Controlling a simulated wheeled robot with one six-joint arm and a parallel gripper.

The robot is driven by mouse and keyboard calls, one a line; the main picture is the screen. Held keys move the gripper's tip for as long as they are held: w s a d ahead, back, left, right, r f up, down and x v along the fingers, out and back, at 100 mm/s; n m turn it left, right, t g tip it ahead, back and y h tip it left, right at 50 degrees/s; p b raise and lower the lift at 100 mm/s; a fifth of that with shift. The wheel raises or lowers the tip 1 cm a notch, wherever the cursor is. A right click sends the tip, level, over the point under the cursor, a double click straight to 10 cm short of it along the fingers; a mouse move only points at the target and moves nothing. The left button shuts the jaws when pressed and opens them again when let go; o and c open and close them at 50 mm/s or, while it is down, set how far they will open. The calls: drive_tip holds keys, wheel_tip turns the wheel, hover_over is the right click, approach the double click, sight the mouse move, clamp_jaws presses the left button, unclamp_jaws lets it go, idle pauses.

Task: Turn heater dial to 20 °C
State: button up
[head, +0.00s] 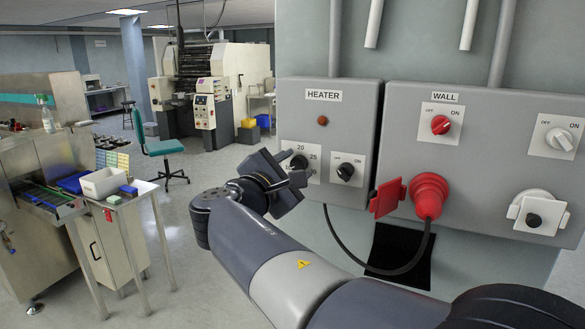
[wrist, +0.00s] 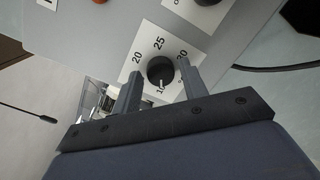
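The heater dial (wrist: 160,70) is a round black knob on a white plate (wrist: 146,40) marked 20, 25 and 30. A lower number is partly hidden. A pale pointer mark on the knob seems to face down in the wrist view, away from 20. In the head view the dial (head: 299,161) is on the grey heater box (head: 352,105), partly behind my gripper (head: 293,169). In the wrist view my gripper (wrist: 159,78) is open, one finger on each side of the dial, with small gaps beside the knob. Whether the fingertips reach around it is unclear.
A black heater OFF/ON switch (head: 345,171) is just right of the dial, with an orange lamp (head: 322,121) above. The wall box (head: 500,140) carries a red switch and a red plug (head: 429,195) with a cable. Open floor and a steel table (head: 118,200) are left.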

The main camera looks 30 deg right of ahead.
drive_tip(key=c, duration=0.7)
